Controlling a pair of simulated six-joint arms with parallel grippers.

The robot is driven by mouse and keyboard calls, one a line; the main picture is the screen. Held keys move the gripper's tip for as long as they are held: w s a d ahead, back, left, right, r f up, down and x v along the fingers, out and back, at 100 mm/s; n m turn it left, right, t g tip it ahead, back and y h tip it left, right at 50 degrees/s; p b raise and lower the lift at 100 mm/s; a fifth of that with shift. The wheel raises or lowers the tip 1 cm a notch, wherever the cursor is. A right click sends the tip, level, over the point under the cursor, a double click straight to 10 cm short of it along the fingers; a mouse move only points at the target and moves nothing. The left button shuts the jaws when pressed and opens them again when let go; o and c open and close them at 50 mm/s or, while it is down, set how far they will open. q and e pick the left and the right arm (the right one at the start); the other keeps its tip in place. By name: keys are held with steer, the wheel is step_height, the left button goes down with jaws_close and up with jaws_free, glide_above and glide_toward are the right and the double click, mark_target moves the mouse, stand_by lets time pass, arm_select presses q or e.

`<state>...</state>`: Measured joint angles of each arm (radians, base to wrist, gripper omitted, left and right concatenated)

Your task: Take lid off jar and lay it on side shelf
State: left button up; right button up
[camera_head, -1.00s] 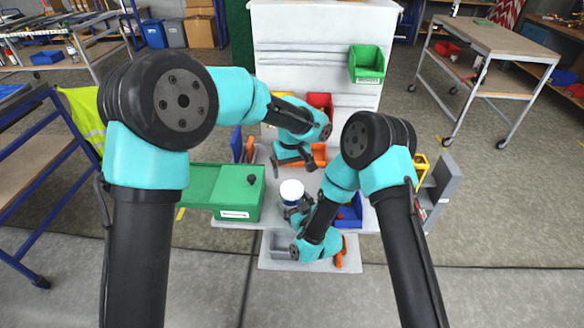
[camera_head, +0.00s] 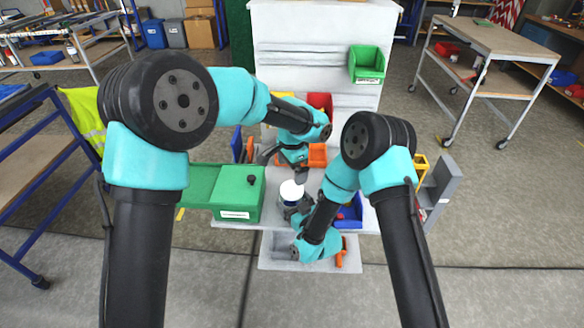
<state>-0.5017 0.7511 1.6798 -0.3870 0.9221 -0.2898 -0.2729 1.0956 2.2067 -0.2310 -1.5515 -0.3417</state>
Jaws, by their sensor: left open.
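The jar (camera_head: 288,201) stands upright on the pale worktop, with a white lid (camera_head: 291,188) on top and a blue band below it. My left gripper (camera_head: 284,167) is open, just above and behind the lid, pointing down; no contact with the lid is visible. My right gripper (camera_head: 296,209) is low at the jar's near right side. Its dark fingers are small and partly hidden, so I cannot tell whether they are closed on the jar. I cannot tell for sure which surface is the side shelf.
A green box (camera_head: 237,198) with a black knob stands left of the jar, beside a flat green surface (camera_head: 197,180). A blue bin (camera_head: 351,213) is right of the jar. Orange and red bins (camera_head: 318,155) stand behind. A grey rack (camera_head: 440,187) is at the right edge.

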mark_target(292, 188)
arm_select(q)
steer(key=m, duration=0.6)
steer(key=shift+m, duration=0.3)
steer(key=m, duration=1.1)
steer(key=shift+m, duration=0.4)
steer(key=m, duration=0.6)
steer(key=shift+f, duration=4)
